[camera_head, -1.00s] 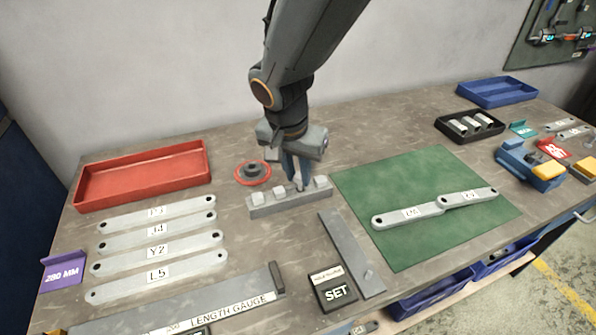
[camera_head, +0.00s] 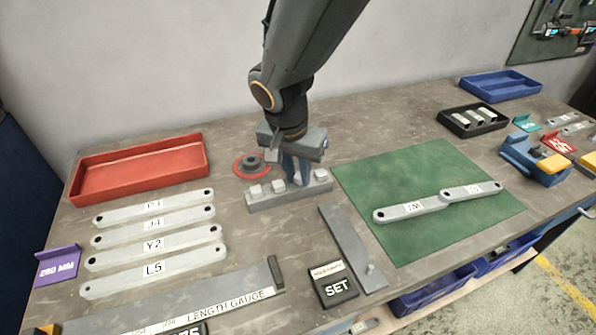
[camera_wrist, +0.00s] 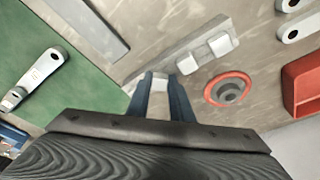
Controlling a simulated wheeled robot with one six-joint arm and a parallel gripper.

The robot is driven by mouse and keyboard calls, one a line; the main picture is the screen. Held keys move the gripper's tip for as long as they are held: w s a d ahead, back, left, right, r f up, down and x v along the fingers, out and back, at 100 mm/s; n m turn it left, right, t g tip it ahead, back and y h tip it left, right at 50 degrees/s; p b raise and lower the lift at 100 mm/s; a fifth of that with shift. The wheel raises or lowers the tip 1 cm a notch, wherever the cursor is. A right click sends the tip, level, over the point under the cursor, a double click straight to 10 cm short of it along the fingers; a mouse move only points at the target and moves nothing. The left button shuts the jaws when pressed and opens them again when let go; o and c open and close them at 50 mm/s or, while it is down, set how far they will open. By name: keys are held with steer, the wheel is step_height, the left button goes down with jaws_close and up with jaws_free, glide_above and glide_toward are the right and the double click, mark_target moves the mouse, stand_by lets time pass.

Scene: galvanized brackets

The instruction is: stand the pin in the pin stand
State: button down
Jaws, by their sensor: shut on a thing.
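My gripper (camera_head: 297,181) points down over a long grey block (camera_head: 262,204) with several pale square-topped pieces (camera_head: 279,185) in a row. In the wrist view, my gripper (camera_wrist: 160,85) is shut on one pale square-topped piece, which looks like the pin (camera_wrist: 160,83). The fingers hide most of it, and I cannot tell whether it is still seated in the block. Two like pieces (camera_wrist: 219,45) stand beside it. A round piece with a red rim and dark hub (camera_head: 252,163), which looks like the pin stand, sits empty just behind the block; the wrist view shows it too (camera_wrist: 228,90).
A red tray (camera_head: 140,170) and several labelled grey bars (camera_head: 155,244) lie at left. A green mat (camera_head: 420,170) with two grey links is at right. A flat grey bar (camera_head: 350,250) and a SET block (camera_head: 333,287) lie in front.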

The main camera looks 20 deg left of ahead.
steer(key=shift+f, duration=0.25)
stand_by(0.4)
steer(key=c, duration=1.5)
jaws_free()
steer(key=b+v, duration=0.1)
steer(key=v, duration=0.6)
steer(key=shift+s+r, duration=0.1)
steer(key=shift+r, duration=0.3)
